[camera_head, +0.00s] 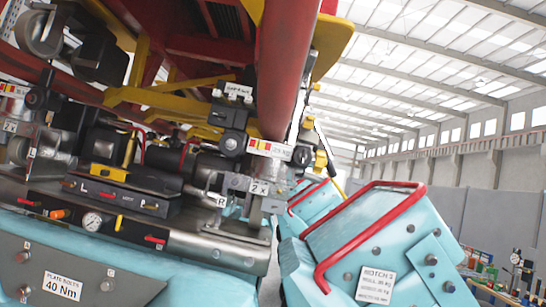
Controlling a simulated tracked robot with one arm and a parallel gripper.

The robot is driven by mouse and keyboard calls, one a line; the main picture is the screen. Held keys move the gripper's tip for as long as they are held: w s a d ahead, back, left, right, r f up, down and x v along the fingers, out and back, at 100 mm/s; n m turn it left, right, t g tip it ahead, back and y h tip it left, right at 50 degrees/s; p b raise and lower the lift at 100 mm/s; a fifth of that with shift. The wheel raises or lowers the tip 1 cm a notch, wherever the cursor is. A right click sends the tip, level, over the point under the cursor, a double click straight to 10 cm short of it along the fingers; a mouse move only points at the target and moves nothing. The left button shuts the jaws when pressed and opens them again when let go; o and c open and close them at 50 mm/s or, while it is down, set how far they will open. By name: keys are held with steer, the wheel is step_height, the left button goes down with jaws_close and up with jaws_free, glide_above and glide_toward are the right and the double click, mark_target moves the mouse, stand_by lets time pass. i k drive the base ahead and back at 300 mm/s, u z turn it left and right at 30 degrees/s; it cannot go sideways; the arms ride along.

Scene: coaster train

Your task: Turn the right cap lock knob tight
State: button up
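No part I can be sure is my gripper shows in the camera view. A wheel assembly with a small tag "R" (221,200) and a tag "2X" (259,188) sits at the middle, under a red tube. Around it are dark round knob-like parts: one (231,143) below a black block, and another (302,155) at the right end of a striped label (270,149). I cannot tell which is the right cap lock knob, or whether it is tight. A matching assembly with "2X" (11,126) is at the far left.
A red tube (284,65) runs overhead. A turquoise body with a red bar (335,230) and a "NOTCH" plate (375,286) fills the lower right. A metal tray with a gauge (92,221) lies lower left. A cluttered bench (495,290) stands far right.

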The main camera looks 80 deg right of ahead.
mark_target(303, 156)
steer(key=z, duration=0.55)
steer(key=i, duration=0.95)
steer(key=z, duration=0.8)
steer(key=i, duration=0.25)
steer(key=z, duration=0.25)
